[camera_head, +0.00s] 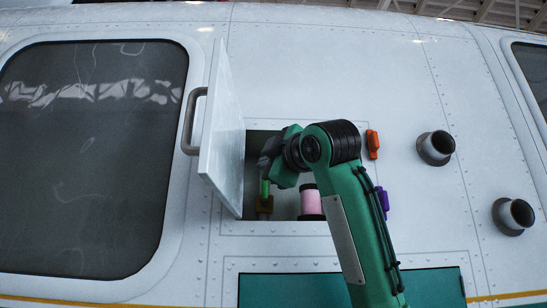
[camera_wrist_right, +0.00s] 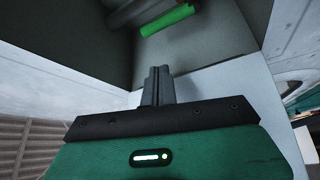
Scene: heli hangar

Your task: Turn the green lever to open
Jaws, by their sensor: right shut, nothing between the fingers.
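The green lever (camera_head: 265,187) stands upright on a brown base (camera_head: 264,205) in the left part of an open wall compartment. In the right wrist view the lever's green handle (camera_wrist_right: 167,22) shows at the top, beyond the fingertips. My right gripper (camera_head: 267,163) reaches into the compartment, just above the lever in the head view. Its fingers (camera_wrist_right: 158,85) are shut together with nothing between them. A gap shows between fingertips and handle in the wrist view. The gripper and wrist hide part of the compartment. My left gripper is not in view.
The white hatch door (camera_head: 222,135) with a grey handle (camera_head: 192,122) stands open left of the compartment. A pink cylinder (camera_head: 311,202) is inside, right of the lever. Orange (camera_head: 373,144) and purple (camera_head: 383,202) latches and two round pipes (camera_head: 436,148) sit right of the opening.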

